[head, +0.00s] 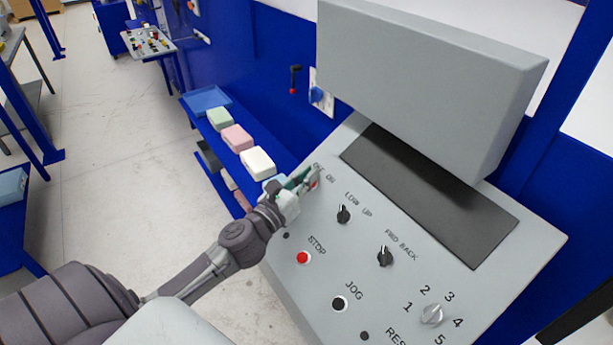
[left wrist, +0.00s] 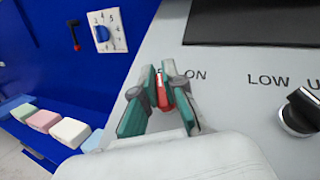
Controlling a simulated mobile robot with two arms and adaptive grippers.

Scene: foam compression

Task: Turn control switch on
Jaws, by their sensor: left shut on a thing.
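The control switch (left wrist: 162,92) is a red knob on the sloped grey control panel (head: 478,290), beside a label that reads "ON". In the head view it shows as a bit of red (head: 314,184) at the panel's upper left, mostly hidden by my fingers. My left gripper (head: 309,177) is at the switch. In the left wrist view its two green-and-grey fingers (left wrist: 161,82) are shut on the red knob, one on each side. The knob's exact angle is hard to tell. My right gripper is not in view.
A black LOW/UP knob (head: 343,214) and a FWD/BACK knob (head: 385,256) sit right of the switch. A red STOP button (head: 303,257) and a JOG button (head: 339,304) are below. Foam blocks (head: 258,161) lie on a blue shelf to the left. A grey box (head: 425,85) overhangs the panel.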

